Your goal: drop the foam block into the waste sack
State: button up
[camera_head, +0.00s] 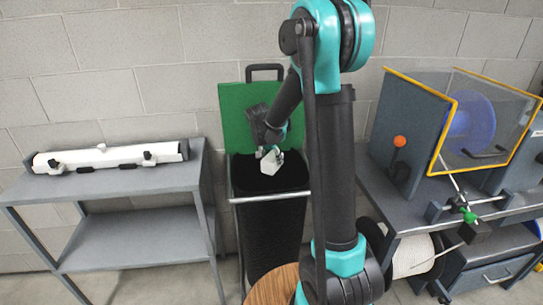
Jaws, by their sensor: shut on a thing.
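A white-grey foam block (268,174) is held by my gripper (268,153) over the mouth of the waste sack. The gripper is shut on the block from above. The waste sack (268,226) is black and hangs in a metal frame with a light front bar. Its green lid (234,115) stands open behind it against the wall. The inside of the sack looks dark, and its bottom is hidden. My arm covers the right side of the sack.
A grey shelf unit (130,186) with a long white roller (105,158) stands left. A grey bench (408,215) with a yellow-edged guard (490,85) around a blue spool (468,129) stands right. A round wooden top (272,288) sits in front of the sack.

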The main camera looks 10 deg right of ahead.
jog(key=o, duration=1)
jog(key=v, duration=1.2)
